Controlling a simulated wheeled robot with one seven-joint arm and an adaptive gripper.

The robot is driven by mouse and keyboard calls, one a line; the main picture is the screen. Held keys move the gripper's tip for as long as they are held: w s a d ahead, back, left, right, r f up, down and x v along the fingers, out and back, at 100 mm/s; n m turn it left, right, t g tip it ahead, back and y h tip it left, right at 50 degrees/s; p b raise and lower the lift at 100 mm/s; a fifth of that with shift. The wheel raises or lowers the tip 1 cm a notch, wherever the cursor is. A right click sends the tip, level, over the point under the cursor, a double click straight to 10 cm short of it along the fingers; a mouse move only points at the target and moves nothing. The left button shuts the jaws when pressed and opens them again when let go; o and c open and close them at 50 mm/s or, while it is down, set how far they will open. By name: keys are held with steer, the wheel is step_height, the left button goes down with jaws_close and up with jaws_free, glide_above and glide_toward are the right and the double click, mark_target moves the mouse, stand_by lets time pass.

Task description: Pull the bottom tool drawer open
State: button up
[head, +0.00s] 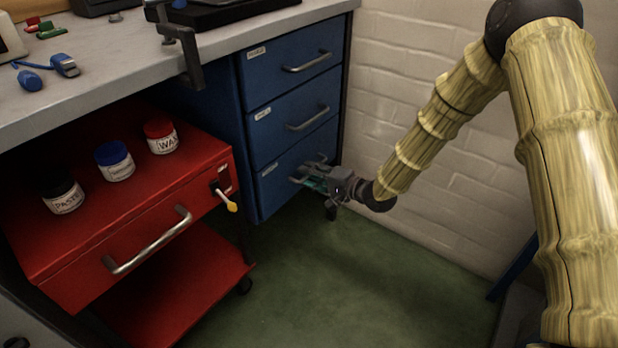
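The bottom tool drawer (274,196) is the lowest of three blue drawers in the cabinet under the bench, in the head view. Its front looks flush with the drawers above. It has a pale label at its upper left and a metal bar handle, partly hidden by my gripper. My gripper (308,179) is at this handle, reaching in from the right, with its fingers pointing left at the drawer front. The fingers overlap the handle in the picture. They are small and dark here, so I cannot tell whether they are closed on it.
A red cart (75,262) with several jars on top and its own handle stands to the left. A yellow-tipped item (231,206) sticks out from its side. A clamp (184,45) hangs on the bench edge (120,80). The green floor (330,280) before the drawers is clear. A white brick wall (400,90) stands right.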

steer(key=shift+w+a, duration=0.2)
steer(key=shift+a, duration=0.1)
jaws_close()
steer(key=shift+d, duration=0.1)
